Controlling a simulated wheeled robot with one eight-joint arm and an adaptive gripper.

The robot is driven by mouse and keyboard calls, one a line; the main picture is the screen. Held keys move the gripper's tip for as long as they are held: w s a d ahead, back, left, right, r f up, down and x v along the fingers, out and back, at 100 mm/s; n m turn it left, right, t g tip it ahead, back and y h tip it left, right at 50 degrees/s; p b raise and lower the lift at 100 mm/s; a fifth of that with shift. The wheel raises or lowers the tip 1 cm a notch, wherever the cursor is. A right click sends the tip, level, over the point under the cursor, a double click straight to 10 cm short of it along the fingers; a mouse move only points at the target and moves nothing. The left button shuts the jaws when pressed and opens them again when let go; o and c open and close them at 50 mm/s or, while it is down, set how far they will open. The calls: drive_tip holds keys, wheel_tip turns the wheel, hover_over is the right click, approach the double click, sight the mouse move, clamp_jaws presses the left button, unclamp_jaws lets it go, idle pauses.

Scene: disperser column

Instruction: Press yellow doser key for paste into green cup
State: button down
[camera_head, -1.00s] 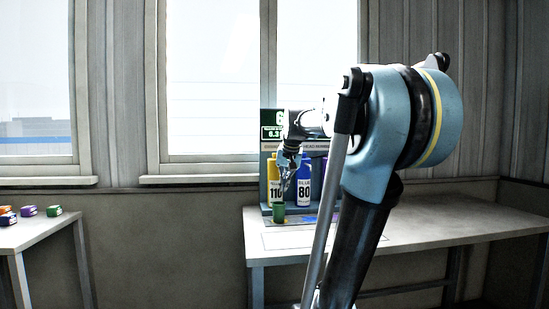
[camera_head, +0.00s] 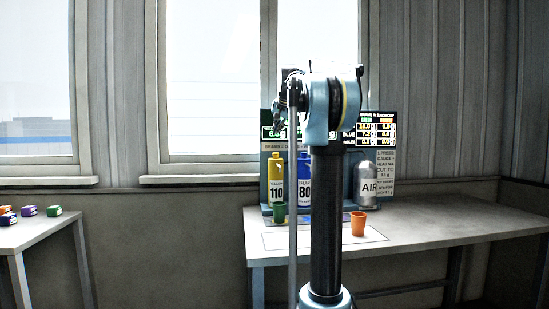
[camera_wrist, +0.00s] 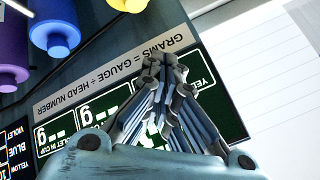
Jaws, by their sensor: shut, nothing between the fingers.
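The yellow doser (camera_head: 276,176), labelled 110, stands at the left of the dispenser on the table. The green cup (camera_head: 279,212) stands upright below it; its contents cannot be seen. In the wrist view a yellow round part (camera_wrist: 128,4) shows at the top edge, cut off. I cannot make out a separate yellow key. My gripper (camera_wrist: 165,68) is shut and empty, in front of the dispenser's green-and-black display panel (camera_wrist: 212,92). Whether it touches the panel is unclear. In the head view my arm hides much of the dispenser's middle.
A blue doser (camera_head: 304,180), labelled 80, stands beside the yellow one. A grey AIR bottle (camera_head: 367,186) is at the right. An orange cup (camera_head: 357,224) stands on the table (camera_head: 450,222), whose right part is clear. Small coloured boxes (camera_head: 29,211) lie on a left table.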

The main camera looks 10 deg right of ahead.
drive_tip(key=shift+w+d+r, duration=0.15)
drive_tip(key=shift+w+r, duration=0.45)
drive_tip(key=shift+w, duration=0.35)
drive_tip(key=shift+f, duration=0.15)
hover_over(276, 155)
drive_tip(key=w+d, duration=0.1)
drive_tip(key=w, duration=0.1)
drive_tip(key=shift+s+f, duration=0.15)
drive_tip(key=shift+f, duration=2)
drive_tip(key=shift+s+f, duration=0.1)
drive_tip(key=shift+f, duration=2)
drive_tip(key=shift+f, duration=0.15)
drive_tip(key=shift+f, duration=0.2)
drive_tip(key=shift+f, duration=0.65)
drive_tip(key=shift+r, duration=1.05)
